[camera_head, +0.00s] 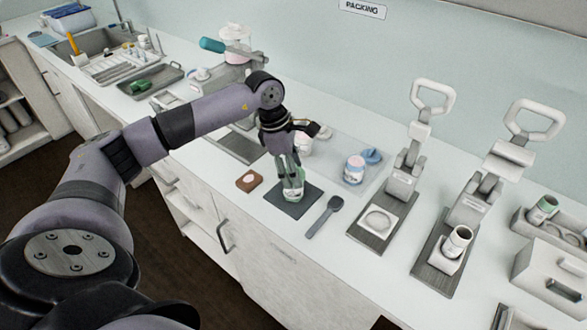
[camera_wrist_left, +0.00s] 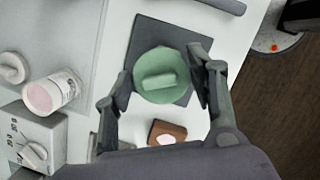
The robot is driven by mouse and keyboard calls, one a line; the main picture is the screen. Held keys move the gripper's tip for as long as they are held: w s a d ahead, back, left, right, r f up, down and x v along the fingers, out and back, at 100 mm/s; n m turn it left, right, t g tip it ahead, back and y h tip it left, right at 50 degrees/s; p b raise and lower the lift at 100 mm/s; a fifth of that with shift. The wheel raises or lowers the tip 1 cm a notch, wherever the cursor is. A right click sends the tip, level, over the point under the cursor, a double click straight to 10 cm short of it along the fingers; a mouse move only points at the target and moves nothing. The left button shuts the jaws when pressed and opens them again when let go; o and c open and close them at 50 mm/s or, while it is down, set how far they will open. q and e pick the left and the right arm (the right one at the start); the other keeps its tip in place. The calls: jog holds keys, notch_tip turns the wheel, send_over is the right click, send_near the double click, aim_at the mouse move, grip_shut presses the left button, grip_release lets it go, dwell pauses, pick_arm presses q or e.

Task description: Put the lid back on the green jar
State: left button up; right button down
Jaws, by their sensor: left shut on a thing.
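The green jar (camera_head: 293,193) stands on a dark square mat (camera_head: 311,206) near the counter's front edge, below my left gripper (camera_head: 290,172). The green round lid (camera_wrist_left: 160,82), with a raised bar across its top, lies between the left fingers in the left wrist view, where the gripper (camera_wrist_left: 160,84) is shut on it. Seen from above, the lid is over the mat (camera_wrist_left: 150,35) and hides the jar. The fingers cover the lid's edge in the head view, so I cannot tell whether it touches the jar's rim. My right gripper is not in view.
A brown block (camera_head: 249,180) lies left of the mat and a dark spoon (camera_head: 325,216) right of it. Lever presses (camera_head: 400,180) (camera_head: 468,208) stand to the right.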

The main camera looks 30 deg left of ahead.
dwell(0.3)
pick_arm(q)
jog(key=o, duration=0.8)
jog(key=shift+o, duration=0.6)
jog(key=o, duration=0.4)
jog(key=shift+r, duration=0.1)
jog(key=shift+r+p, duration=1.25)
jog(key=shift+r, duration=0.9)
